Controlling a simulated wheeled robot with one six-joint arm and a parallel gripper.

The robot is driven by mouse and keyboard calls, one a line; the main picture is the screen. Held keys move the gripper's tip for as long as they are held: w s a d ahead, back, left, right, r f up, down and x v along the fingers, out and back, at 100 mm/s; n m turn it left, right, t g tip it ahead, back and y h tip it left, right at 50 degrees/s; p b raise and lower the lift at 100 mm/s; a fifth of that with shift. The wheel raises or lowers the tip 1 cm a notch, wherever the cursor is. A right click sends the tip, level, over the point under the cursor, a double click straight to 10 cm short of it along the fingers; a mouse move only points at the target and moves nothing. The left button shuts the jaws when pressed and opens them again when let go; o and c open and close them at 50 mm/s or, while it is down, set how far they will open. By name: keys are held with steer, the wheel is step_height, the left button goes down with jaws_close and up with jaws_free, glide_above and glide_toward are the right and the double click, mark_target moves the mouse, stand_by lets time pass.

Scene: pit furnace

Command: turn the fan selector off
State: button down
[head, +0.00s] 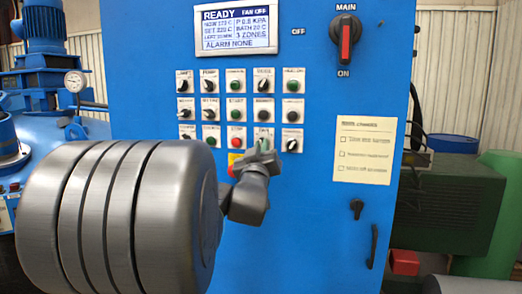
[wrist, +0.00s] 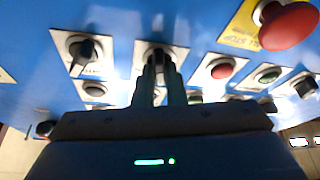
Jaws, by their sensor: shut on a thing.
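The fan selector (wrist: 158,54) is a small black knob on a pale label plate in the wrist view. My gripper (wrist: 160,72) is shut on it, with one finger on each side. In the head view my gripper (head: 262,154) is against the third row of controls and hides most of the knob; part of its plate shows above. I cannot read the knob's pointer direction clearly. The display (head: 237,27) at the top of the blue cabinet reads "READY" and "FAN OFF".
A black selector (head: 292,145) is beside the held one, and a red button (head: 236,142) is on the other side. A red emergency stop (wrist: 288,25) on a yellow plate is close by. The main switch (head: 346,38) and a paper checklist (head: 364,150) are farther right.

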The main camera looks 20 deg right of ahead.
steer(key=shift+n+y+b, duration=0.9)
steer(key=shift+n+b, duration=0.3)
steer(key=shift+n, duration=0.6)
steer(key=c, duration=1.5)
jaws_free()
steer(key=shift+s, duration=0.1)
steer(key=v, duration=0.4)
steer(key=b+v, duration=0.1)
steer(key=v, duration=0.4)
steer(key=b+v, duration=0.1)
steer(key=v, duration=0.3)
steer(key=shift+s+f, duration=0.25)
steer(key=shift+f, duration=0.1)
steer(key=shift+w, duration=0.1)
